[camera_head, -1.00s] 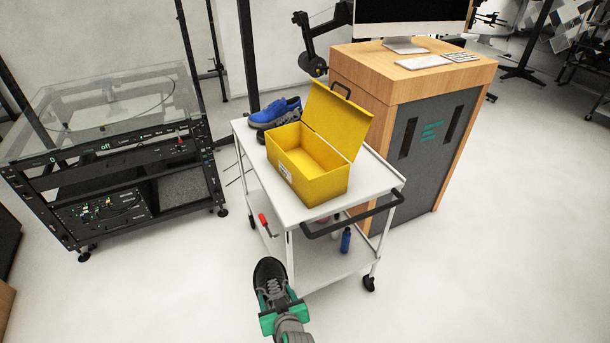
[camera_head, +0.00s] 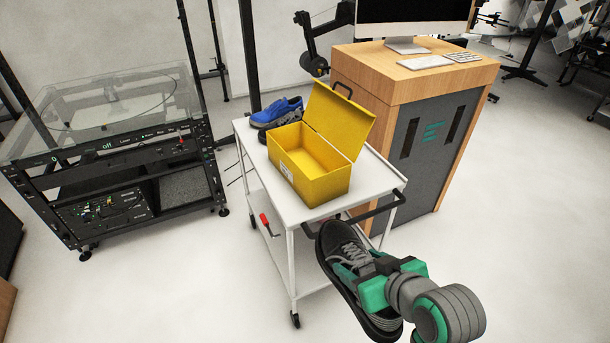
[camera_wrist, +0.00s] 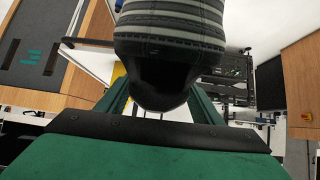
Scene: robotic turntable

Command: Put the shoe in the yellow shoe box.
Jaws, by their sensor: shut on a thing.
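A dark grey and black shoe (camera_head: 345,247) is held in my gripper (camera_head: 367,280), whose green fingers are shut on it. The shoe is in front of the white cart, nearer the camera and below the yellow box in the head view, its toe pointing up and left. In the wrist view the shoe (camera_wrist: 168,45) fills the upper middle between the green fingers. The yellow shoe box (camera_head: 322,188) stands on the cart's top, its lid (camera_head: 338,118) open and leaning back to the right. The inside that shows is empty.
The white cart (camera_head: 272,185) has a black handle (camera_head: 350,216) close to the shoe. A wooden cabinet (camera_head: 415,120) stands right, a glass-topped rack (camera_head: 110,150) left. The floor at right is clear.

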